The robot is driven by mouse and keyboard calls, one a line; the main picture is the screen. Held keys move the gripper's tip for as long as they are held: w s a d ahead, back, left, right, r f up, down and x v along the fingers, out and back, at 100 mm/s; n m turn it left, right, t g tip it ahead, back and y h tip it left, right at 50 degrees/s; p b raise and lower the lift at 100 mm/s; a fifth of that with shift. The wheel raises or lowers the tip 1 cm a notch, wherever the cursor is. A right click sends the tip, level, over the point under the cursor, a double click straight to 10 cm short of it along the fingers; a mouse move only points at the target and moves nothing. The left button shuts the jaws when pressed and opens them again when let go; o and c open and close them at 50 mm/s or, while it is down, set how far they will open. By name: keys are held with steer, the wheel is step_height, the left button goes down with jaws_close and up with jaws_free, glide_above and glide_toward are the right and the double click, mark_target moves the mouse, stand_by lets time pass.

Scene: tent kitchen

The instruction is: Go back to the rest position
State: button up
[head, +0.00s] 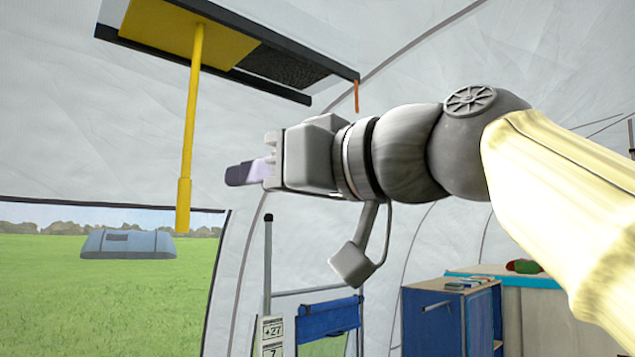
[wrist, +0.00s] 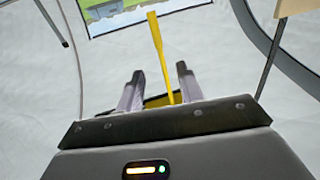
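My gripper (head: 243,173) is raised in mid-air in the head view, pointing left, with its fingers to the right of a yellow pole (head: 190,110). In the wrist view my gripper (wrist: 158,86) has its two grey fingers spread apart, with nothing held between them. The yellow pole (wrist: 159,50) shows in the gap between the fingers there. It looks to be beyond them, but the exact distance cannot be told. The pole hangs down from a yellow panel (head: 160,28) under a dark-framed overhead fixture.
A dark-edged overhead frame (head: 285,68) is above my arm. A blue cabinet (head: 435,318) and a counter (head: 560,300) stand low at the right. A blue folding chair (head: 328,320) is below my gripper. A tent opening (head: 100,290) shows grass at the left.

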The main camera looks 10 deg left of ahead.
steer(key=w+d+f+m+t+h, duration=0.1)
steer(key=w+d+f+m+h, duration=0.2)
steer(key=w+f, duration=0.45)
steer(key=w+d+f+m+h, duration=0.2)
steer(key=w+f, duration=0.2)
steer(key=f, duration=0.6)
steer(key=w+d+f+m+t+h, duration=0.1)
steer(key=w+d+f+m+h, duration=0.2)
steer(key=w+f, duration=0.4)
steer(key=d+f+m+g+h, duration=0.15)
steer(key=d+f, duration=0.25)
steer(key=f, duration=0.6)
steer(key=d+f+m+g+h, duration=0.1)
steer(key=d+f+h, duration=0.3)
steer(key=f, duration=0.6)
steer(key=s+d+f+m+g+h, duration=0.1)
steer(key=s+d+f+g, duration=0.1)
steer(key=s+d+f, duration=0.4)
steer(key=s+d+f+m+g+h, duration=0.1)
steer(key=s+d+f, duration=0.6)
steer(key=f, duration=0.9)
steer(key=s+g+h, duration=0.1)
steer(key=s, duration=0.2)
steer(key=shift+d+f+m, duration=0.15)
steer(key=shift+f+m, duration=0.05)
steer(key=shift+m, duration=0.15)
